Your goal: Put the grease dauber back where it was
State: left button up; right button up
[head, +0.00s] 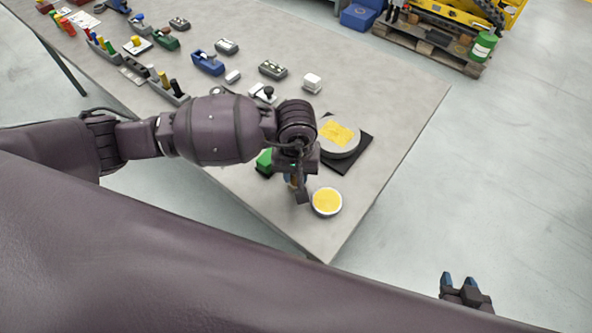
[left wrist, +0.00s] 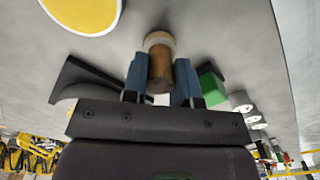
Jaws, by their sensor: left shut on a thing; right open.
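My left gripper (head: 297,184) is shut on the grease dauber, low over the table's near corner. The dauber (left wrist: 159,62) shows in the left wrist view as a brown cylinder with a paler end, between the two blue fingers (left wrist: 160,82). In the head view the gripper mostly hides it. A white bowl of yellow grease (head: 327,202) stands just right of the gripper, apart from it; its yellow face also shows in the left wrist view (left wrist: 82,12). My right gripper (head: 466,287) is open and empty, off the table at the lower right.
A round grey plate with a yellow patch (head: 339,136) sits on a black mat (head: 349,164) behind the gripper. A green block (head: 264,162) is left of it, partly hidden. Several control boxes and levers stand further back on the grey table (head: 400,110). The table's right edge is clear.

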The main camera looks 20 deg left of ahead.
pick_arm(q)
jog(key=shift+f, duration=0.2)
jog(key=o, duration=0.8)
jog(key=shift+r, duration=0.3)
notch_tip(320, 180, up, 12)
jog(key=shift+f+b, duration=0.1)
jog(key=shift+b, duration=0.55)
